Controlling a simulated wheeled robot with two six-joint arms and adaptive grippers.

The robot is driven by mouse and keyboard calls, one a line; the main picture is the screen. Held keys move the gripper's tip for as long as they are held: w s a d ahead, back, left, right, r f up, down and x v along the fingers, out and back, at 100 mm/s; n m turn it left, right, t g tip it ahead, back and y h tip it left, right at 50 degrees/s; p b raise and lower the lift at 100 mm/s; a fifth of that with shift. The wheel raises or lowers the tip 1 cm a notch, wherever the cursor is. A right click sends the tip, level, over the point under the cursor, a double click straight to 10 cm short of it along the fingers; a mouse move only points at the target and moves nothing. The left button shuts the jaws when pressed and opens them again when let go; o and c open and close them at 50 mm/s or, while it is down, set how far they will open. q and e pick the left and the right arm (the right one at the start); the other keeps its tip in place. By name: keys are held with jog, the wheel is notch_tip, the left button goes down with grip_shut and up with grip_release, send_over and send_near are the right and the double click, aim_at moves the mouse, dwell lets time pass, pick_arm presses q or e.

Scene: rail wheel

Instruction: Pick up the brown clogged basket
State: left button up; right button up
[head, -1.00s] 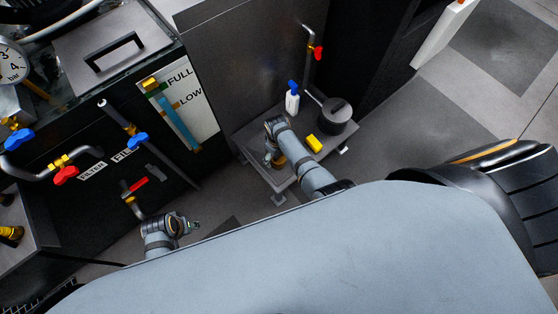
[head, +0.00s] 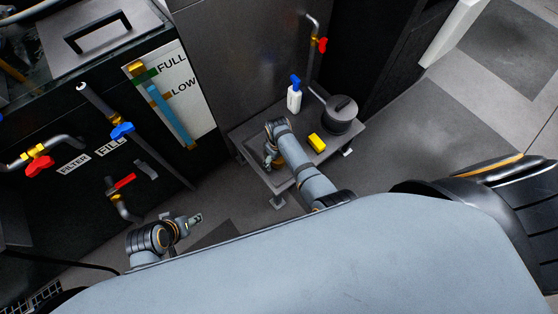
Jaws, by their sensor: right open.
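A small brown object (head: 281,158), perhaps the clogged basket, sits on the low grey table, mostly hidden behind my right gripper and wrist. My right gripper (head: 269,162) points down at the table's left part, close beside the brown object; it is open, and I cannot tell if it touches it. My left gripper (head: 195,219) is low at the left, far from the table, with nothing visible in it; its opening is too small to judge.
The low table (head: 247,131) also carries a yellow block (head: 316,143), a white bottle with a blue top (head: 294,96) and a dark lidded pot (head: 341,114). At left stands a black tank with valves, pipes and a FULL/LOW gauge (head: 172,92). Floor at right is clear.

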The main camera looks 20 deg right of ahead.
jog(key=c, duration=1.4)
jog(key=shift+r, duration=0.1)
